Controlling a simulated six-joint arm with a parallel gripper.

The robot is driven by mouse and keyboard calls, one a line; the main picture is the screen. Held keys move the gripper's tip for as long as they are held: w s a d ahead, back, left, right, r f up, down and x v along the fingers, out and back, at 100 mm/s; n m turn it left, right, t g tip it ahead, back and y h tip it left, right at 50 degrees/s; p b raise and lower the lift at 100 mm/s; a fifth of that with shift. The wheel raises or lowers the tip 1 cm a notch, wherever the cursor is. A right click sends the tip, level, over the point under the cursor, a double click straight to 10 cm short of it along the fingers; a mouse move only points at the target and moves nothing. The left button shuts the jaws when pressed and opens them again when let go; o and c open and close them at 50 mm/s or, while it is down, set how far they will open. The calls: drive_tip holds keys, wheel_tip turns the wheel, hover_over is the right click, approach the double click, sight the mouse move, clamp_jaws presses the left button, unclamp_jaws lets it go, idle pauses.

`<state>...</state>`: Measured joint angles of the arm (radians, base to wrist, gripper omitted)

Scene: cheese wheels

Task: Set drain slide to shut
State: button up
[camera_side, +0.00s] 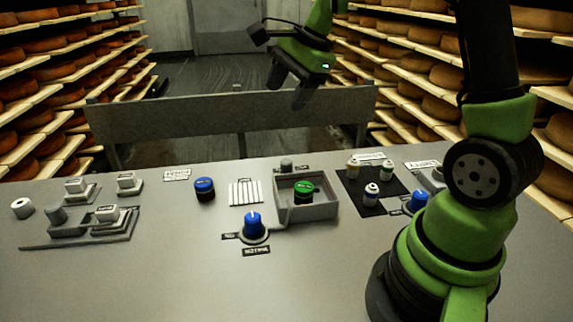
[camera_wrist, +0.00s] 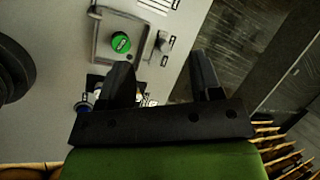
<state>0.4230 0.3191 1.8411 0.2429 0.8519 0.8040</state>
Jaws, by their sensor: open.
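A small grey knob (camera_side: 287,165) stands at the back edge of a grey square basin (camera_side: 324,211). I take it to be the drain slide, but its label is too small to read. In the wrist view the knob (camera_wrist: 162,42) sits beside the basin wall, with small labels next to it. My gripper (camera_side: 289,90) is open and empty, high above the back of the table and well apart from the knob. In the wrist view its two black fingers (camera_wrist: 162,72) are spread, with the knob showing beyond the gap between them.
A green-topped jar (camera_side: 303,192) stands in the basin. A blue dial (camera_side: 254,226) is in front, a blue-topped jar (camera_side: 205,189) left. Small jars stand on a black mat (camera_side: 370,204) at right. Grey blocks and tracks (camera_side: 85,230) lie left. A grey barrier (camera_side: 230,120) runs behind.

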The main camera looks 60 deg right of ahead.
drive_tip(key=w+d+f+m, duration=0.2)
drive_tip(key=d+f+m, duration=0.3)
drive_tip(key=d+f, duration=0.15)
drive_tip(key=m+g, duration=0.1)
drive_tip(key=m, duration=0.3)
approach(289, 161)
drive_tip(key=f, duration=0.1)
drive_tip(key=shift+y, duration=0.3)
drive_tip(key=x, duration=1)
drive_tip(key=shift+w+d+f, duration=0.1)
drive_tip(key=shift+w+d, duration=0.05)
drive_tip(key=shift+w, duration=0.15)
clamp_jaws()
drive_tip(key=shift+s+d, duration=1.6)
drive_tip(key=shift+s, duration=0.05)
unclamp_jaws()
